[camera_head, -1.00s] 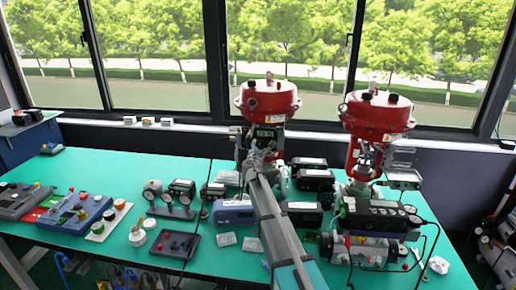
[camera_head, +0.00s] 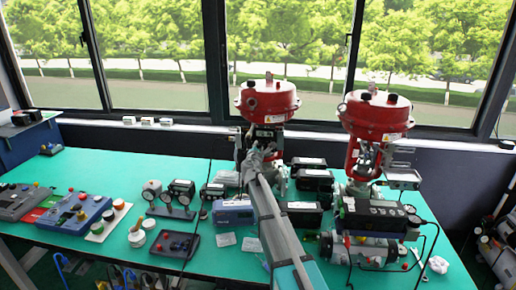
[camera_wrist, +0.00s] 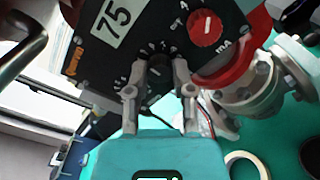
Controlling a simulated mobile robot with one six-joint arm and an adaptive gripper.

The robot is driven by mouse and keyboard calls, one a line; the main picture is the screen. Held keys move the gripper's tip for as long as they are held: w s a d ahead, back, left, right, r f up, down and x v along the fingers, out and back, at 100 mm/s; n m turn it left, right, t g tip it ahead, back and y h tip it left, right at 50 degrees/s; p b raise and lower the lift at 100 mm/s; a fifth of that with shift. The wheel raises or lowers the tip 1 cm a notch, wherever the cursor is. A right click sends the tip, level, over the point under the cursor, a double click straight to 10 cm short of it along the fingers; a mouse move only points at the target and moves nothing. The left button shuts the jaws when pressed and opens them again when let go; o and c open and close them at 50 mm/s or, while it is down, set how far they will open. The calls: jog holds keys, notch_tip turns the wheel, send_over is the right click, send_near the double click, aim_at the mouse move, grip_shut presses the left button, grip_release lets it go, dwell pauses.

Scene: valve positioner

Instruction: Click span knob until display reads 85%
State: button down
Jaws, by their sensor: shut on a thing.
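The positioner's black panel (camera_wrist: 110,58) fills the upper part of the wrist view, tilted. Its white display (camera_wrist: 111,20) reads 75. A small black knob (camera_wrist: 155,71) with a ring of white marks sits at the panel's lower edge. My gripper (camera_wrist: 158,70) has one finger on each side of this knob and is shut on it. A red knob (camera_wrist: 206,28) with a 4 and mA marking is to its right. In the head view my gripper (camera_head: 260,154) is in front of the left red-topped valve (camera_head: 268,100) and hides much of its positioner.
A grey flanged pipe part (camera_wrist: 246,88) stands close to the right of my gripper. A second red-topped valve (camera_head: 376,115) stands to the right. Gauges (camera_head: 182,190), boxes and button panels (camera_head: 75,213) cover much of the green table (camera_head: 135,170).

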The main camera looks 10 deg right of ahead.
jog(key=shift+m, duration=2.7)
jog(key=shift+c, duration=2.4)
grip_release()
jog(key=shift+s, duration=0.1)
jog(key=v, duration=1.1)
jog(key=shift+s+a, duration=0.2)
jog(key=shift+s, duration=0.15)
